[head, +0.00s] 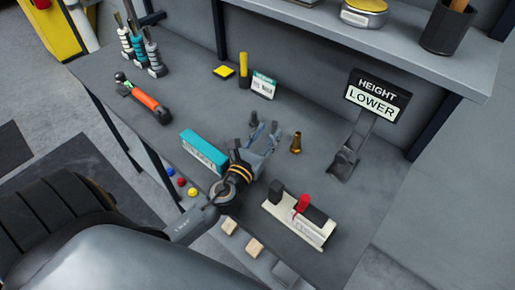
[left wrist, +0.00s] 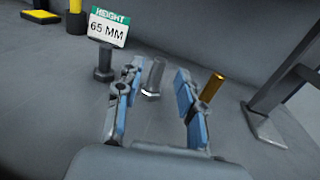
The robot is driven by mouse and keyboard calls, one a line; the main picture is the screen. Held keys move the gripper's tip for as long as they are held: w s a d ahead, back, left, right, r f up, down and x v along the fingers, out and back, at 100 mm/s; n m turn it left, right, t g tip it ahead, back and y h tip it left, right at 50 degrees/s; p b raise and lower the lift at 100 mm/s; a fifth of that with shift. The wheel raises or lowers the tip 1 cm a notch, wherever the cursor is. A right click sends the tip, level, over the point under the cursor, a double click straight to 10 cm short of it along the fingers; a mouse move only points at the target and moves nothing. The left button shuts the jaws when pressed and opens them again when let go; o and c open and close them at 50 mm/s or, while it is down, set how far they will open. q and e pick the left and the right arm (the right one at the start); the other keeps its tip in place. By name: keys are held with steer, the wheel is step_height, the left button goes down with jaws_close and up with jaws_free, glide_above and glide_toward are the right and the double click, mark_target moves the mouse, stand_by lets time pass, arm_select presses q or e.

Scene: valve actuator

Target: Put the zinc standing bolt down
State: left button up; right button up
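The zinc bolt (left wrist: 153,76) is silver-grey and stands on its hex head in the left wrist view. My left gripper (left wrist: 156,84) has its blue-padded fingers spread, one on each side of the bolt, with visible gaps. In the head view my left gripper (head: 264,138) is low over the middle of the table, and its fingers make the zinc bolt hard to pick out. A brass bolt (head: 296,143) stands just right of the gripper; it also shows beside the right finger in the left wrist view (left wrist: 212,87). My right gripper is not in view.
A dark bolt (left wrist: 104,62) stands before the 65 MM height sign (left wrist: 107,27). A teal box (head: 203,151) lies left of the gripper. A red-handled device (head: 301,217) is in front. A HEIGHT LOWER sign (head: 376,96) stands on the right.

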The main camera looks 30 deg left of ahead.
arm_select(q)
steer(key=s, duration=0.2)
steer(key=s+b, duration=0.1)
steer(key=s, duration=0.2)
steer(key=shift+d+f, duration=0.1)
steer(key=shift+d, duration=0.1)
steer(key=shift+s, duration=0.6)
steer(key=shift+d, duration=0.1)
